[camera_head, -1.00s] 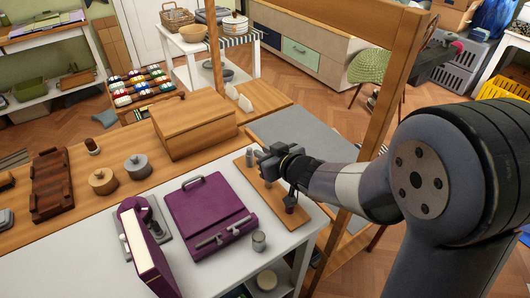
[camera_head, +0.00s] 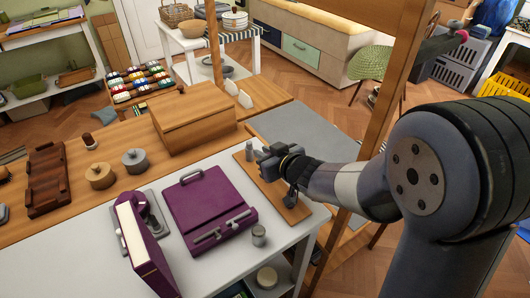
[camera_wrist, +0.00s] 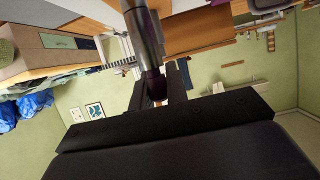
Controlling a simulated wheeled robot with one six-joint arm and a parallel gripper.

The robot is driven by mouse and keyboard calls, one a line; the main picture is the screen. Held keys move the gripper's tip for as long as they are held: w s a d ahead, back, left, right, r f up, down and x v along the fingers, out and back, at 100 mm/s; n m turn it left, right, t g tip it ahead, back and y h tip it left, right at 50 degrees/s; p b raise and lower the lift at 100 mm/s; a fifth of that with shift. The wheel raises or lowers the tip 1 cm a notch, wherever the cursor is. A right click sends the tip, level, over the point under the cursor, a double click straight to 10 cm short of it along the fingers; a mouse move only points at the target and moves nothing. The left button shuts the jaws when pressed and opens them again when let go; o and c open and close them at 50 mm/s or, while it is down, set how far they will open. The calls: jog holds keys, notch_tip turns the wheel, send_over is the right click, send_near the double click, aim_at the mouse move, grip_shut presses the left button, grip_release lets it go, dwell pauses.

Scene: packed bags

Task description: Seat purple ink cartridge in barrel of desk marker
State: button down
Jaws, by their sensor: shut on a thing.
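In the head view my gripper (camera_head: 272,164) is over the narrow wooden board (camera_head: 263,187) at the right end of the white table. In the wrist view the fingers (camera_wrist: 157,95) are closed around a dark purplish piece (camera_wrist: 156,87), which looks like the ink cartridge. A dark grey cylinder (camera_wrist: 142,32) lies in line with it, running up out of the picture; it may be the marker's barrel. I cannot tell whether the two are joined. In the head view a small grey piece (camera_head: 291,199) shows below the gripper, partly hidden. A grey upright cylinder (camera_head: 249,153) stands at the board's far end.
A purple clipboard-like case (camera_head: 207,205), a thick purple book-like block (camera_head: 143,250) and a small grey cup (camera_head: 259,236) are left of the board. A wooden box (camera_head: 198,118) stands behind. A wooden post (camera_head: 394,90) rises close to my arm.

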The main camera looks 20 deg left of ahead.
jog(key=shift+f, duration=0.4)
jog(key=c, duration=1.3)
grip_release()
jog(key=shift+r, duration=0.1)
jog(key=p+v, duration=0.2)
jog(key=v, duration=0.9)
jog(key=shift+a, duration=0.1)
